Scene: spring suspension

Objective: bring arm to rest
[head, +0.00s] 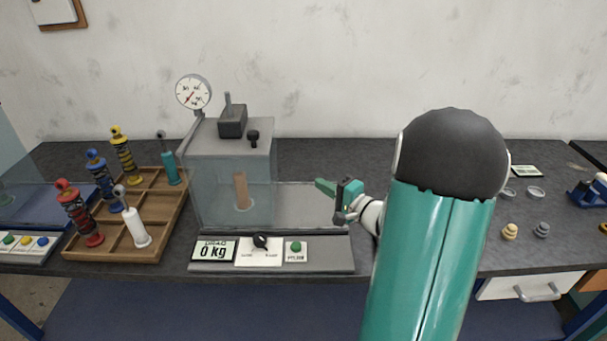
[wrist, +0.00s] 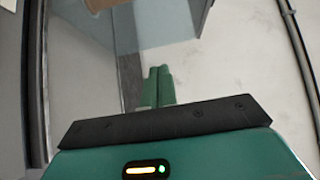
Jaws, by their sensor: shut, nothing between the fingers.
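My gripper (head: 326,187) is in the middle of the head view, at the end of my teal arm, just right of the test machine (head: 231,150). Its green fingers point left, toward the machine's clear chamber. In the wrist view the two fingers (wrist: 157,88) lie side by side, shut with nothing between them. My arm's large teal link with a dark cap hides part of the bench on the right.
The machine has a gauge (head: 193,92) and a front panel with a "0 kg" display (head: 213,250). A wooden tray (head: 112,254) holding several coloured shock absorbers stands left. Small knobs (head: 510,231) and rings lie right.

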